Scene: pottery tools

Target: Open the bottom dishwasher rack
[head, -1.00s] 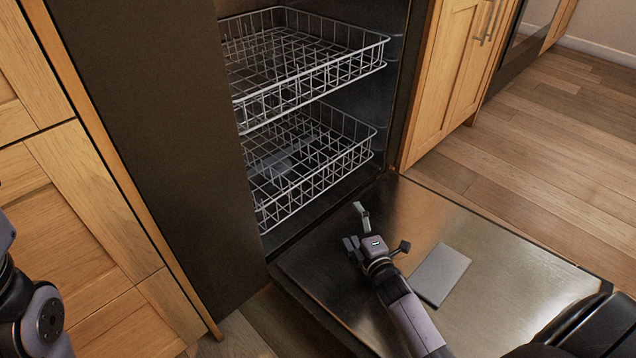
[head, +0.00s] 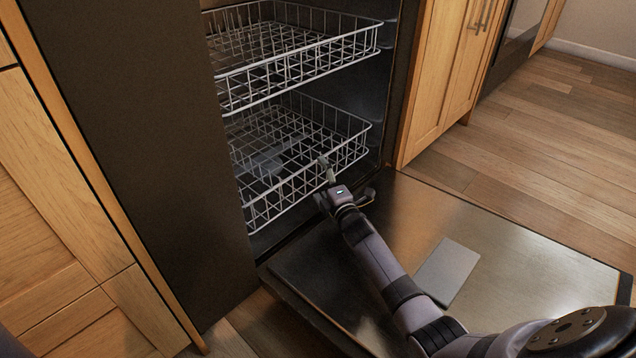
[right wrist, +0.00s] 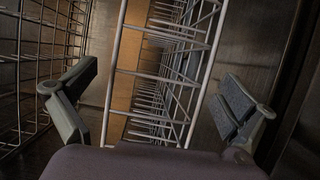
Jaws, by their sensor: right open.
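The bottom dishwasher rack (head: 270,192), a white wire basket, sits inside the dishwasher below the upper rack (head: 300,66). My right gripper (head: 322,184) is at the front of the bottom rack, near its right half, with its fingers spread. In the right wrist view the bottom rack's front wires (right wrist: 158,77) lie between the two open fingers (right wrist: 155,88). I cannot tell whether a finger touches the wires. The dishwasher door (head: 520,270) is folded down flat under my right arm. My left gripper is not in view.
A grey rectangular panel (head: 449,270) is on the door's inner face. Wooden cabinets stand left (head: 50,220) and right (head: 440,80) of the dishwasher. A dark panel (head: 130,130) hides the racks' left ends. The wooden floor (head: 540,140) at right is clear.

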